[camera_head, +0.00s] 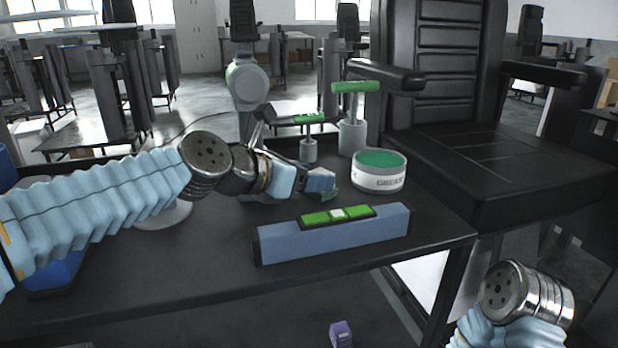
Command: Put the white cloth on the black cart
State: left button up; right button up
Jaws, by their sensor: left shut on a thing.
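The black cart (215,262) stands in front of me with its flat dark top. My left arm reaches across it from the left. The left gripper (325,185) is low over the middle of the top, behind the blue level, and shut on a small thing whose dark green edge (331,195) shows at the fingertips. Most of that thing is hidden. I cannot make out a white cloth with certainty. My right wrist shows at the lower right, beside the cart, but its gripper is out of view.
On the cart are a blue level (335,236) with a green top, a grease tin (379,180) and green-handled tools (352,130). A black chair (480,165) stands against the right side. A purple object (341,334) is below. The front-left top is clear.

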pick_arm(q)
jog(key=o, duration=0.9)
jog(key=shift+o, duration=0.2)
jog(key=shift+s+a+r, duration=0.1)
jog(key=shift+r, duration=0.05)
jog(key=v, duration=1.1)
jog(key=shift+s+a+r+p, duration=0.15)
jog(key=shift+s+a+p, duration=0.05)
jog(key=shift+s+p, duration=0.1)
jog(key=shift+w, duration=0.1)
